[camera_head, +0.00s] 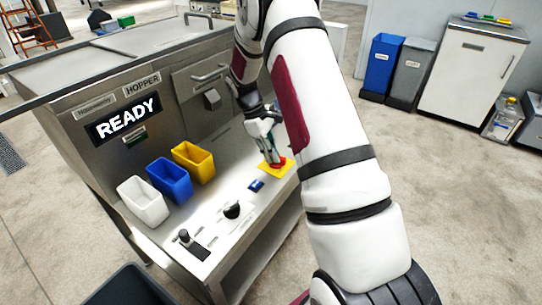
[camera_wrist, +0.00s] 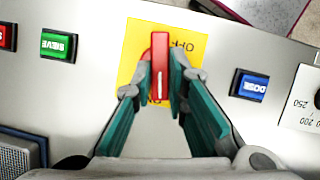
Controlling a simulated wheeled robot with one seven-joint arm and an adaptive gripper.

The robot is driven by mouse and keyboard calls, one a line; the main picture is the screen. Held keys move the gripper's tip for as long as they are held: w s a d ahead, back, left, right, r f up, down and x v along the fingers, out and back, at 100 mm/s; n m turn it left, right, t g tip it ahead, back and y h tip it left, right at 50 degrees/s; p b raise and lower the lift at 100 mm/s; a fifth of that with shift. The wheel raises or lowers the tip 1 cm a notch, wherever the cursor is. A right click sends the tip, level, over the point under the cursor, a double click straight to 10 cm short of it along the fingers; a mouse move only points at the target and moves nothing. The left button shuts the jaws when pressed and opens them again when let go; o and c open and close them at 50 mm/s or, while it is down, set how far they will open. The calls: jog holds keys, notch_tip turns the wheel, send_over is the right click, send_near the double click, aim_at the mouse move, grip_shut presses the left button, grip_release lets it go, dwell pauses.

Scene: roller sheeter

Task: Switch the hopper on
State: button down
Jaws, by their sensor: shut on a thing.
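The hopper machine (camera_head: 110,88) stands on the left in the head view, and its display (camera_head: 124,121) reads READY. A red switch handle (camera_wrist: 160,50) sits on a yellow plate (camera_wrist: 134,52) in the wrist view. Upside-down lettering, apparently OFF, shows at the plate's upper right; other lettering below is partly hidden by my fingers. The handle lies along the picture's vertical. My gripper (camera_wrist: 161,80) is shut on its near part, with a green-lined finger on each side. In the head view my gripper (camera_head: 271,155) reaches down to the yellow plate (camera_head: 284,170) at the panel's far end.
The blue DOSE button (camera_wrist: 249,86) is right of the plate and the green SIEVE button (camera_wrist: 59,45) left. White (camera_head: 143,203), blue (camera_head: 170,181) and yellow (camera_head: 194,162) bins line the shelf. A black knob (camera_head: 233,209) and a small joystick (camera_head: 184,238) stand nearer.

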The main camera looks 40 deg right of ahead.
jog(key=shift+w+d+m+y+b, duration=0.1)
jog(key=shift+m+y+b, duration=0.3)
jog(key=shift+m, duration=0.7)
jog(key=c, duration=1.6)
grip_release()
jog(key=shift+r, duration=0.1)
jog(key=v, duration=1.1)
jog(key=shift+w+r, duration=0.3)
jog(key=shift+w, duration=0.05)
